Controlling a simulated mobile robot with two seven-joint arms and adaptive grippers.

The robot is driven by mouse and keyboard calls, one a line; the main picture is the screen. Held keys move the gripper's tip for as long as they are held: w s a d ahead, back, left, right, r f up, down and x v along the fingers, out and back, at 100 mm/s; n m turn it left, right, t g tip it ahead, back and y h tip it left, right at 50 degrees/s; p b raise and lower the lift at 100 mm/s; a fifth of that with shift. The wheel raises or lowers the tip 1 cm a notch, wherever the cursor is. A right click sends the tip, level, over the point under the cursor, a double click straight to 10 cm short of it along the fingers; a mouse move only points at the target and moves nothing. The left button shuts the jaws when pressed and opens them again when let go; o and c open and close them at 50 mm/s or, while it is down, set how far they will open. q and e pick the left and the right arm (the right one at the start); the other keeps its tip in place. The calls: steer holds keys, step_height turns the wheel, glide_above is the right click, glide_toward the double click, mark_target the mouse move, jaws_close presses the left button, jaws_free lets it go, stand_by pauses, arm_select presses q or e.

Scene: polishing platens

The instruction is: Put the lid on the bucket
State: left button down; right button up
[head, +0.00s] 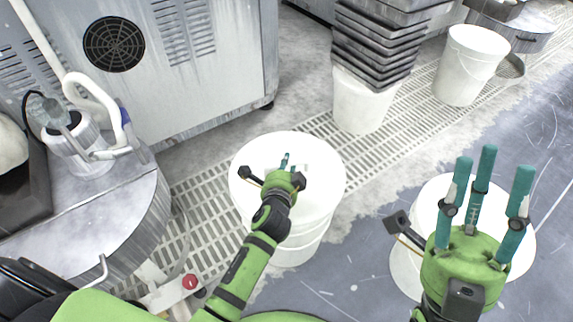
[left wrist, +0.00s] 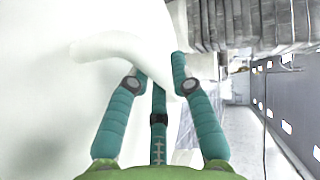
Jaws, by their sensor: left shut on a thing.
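A white round lid (head: 322,160) covers the top of a white bucket (head: 296,250) in the middle of the head view. I cannot tell whether it sits fully on the rim or a little above it. My left gripper (head: 286,162) reaches over the lid from the front. In the left wrist view its teal fingers (left wrist: 162,72) are shut on the lid's curved white handle (left wrist: 112,46). The lid's white surface fills the left of that view. My right gripper (head: 482,170) is open and empty, fingers spread, above another white round container (head: 432,203) at the right.
A white bucket (head: 360,104) stands under a stack of dark trays (head: 376,45), and another white bucket (head: 468,68) stands at the back right. A round metal table (head: 120,215) is at the left, a large metal cabinet (head: 190,80) behind it. Floor grating (head: 195,200) surrounds the middle bucket.

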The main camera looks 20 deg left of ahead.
arm_select(q)
steer(key=shift+f, duration=0.15)
stand_by(0.3)
steer(key=c, duration=1)
jaws_free()
steer(key=shift+f, duration=0.1)
steer(key=shift+s, duration=0.1)
